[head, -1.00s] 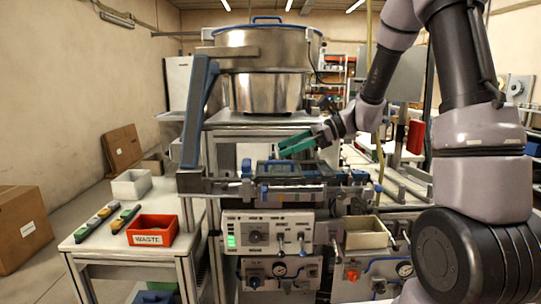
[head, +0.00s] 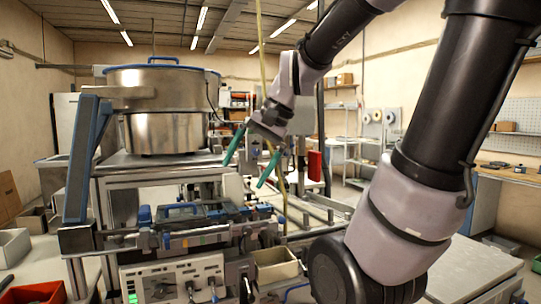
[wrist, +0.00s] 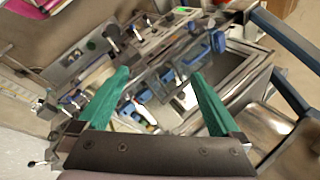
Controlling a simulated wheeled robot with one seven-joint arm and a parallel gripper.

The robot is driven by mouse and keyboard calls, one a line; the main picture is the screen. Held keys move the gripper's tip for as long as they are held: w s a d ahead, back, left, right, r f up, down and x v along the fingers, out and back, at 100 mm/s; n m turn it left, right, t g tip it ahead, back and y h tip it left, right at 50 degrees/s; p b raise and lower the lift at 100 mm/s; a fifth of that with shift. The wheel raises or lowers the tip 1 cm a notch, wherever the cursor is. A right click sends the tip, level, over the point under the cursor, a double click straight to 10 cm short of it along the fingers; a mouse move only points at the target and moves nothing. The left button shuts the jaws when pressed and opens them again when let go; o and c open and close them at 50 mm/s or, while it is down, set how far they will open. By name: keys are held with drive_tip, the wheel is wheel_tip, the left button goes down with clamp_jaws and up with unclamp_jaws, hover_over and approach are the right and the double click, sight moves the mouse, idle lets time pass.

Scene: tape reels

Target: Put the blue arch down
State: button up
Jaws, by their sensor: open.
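The blue arch (head: 86,158) stands raised, nearly upright, at the left end of the machine in the head view. Its dark blue bars (wrist: 284,36) also seem to show at the right edge of the wrist view. My gripper (head: 247,172) has green fingers that are wide apart, with nothing between them. It hangs above the right part of the machine, well to the right of the arch and not touching it. In the wrist view the open fingers (wrist: 160,76) point toward the machine bed with its blue parts (wrist: 168,78).
A large steel bowl (head: 165,118) with a blue rim stands behind the arch. A cream bin (head: 274,264) is at the machine's front right. A red bin (head: 35,293) and a white bin (head: 12,247) are at lower left. A yellow hose (head: 260,60) hangs near my gripper.

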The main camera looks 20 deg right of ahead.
drive_tip(key=s+d+r+n+t+h, duration=0.2)
drive_tip(key=s+d+r+n+t, duration=0.1)
drive_tip(key=d, duration=0.1)
drive_tip(key=shift+s+d+h, duration=0.2)
drive_tip(key=shift+d+h, duration=0.05)
drive_tip(key=shift+h, duration=0.05)
idle(1.4)
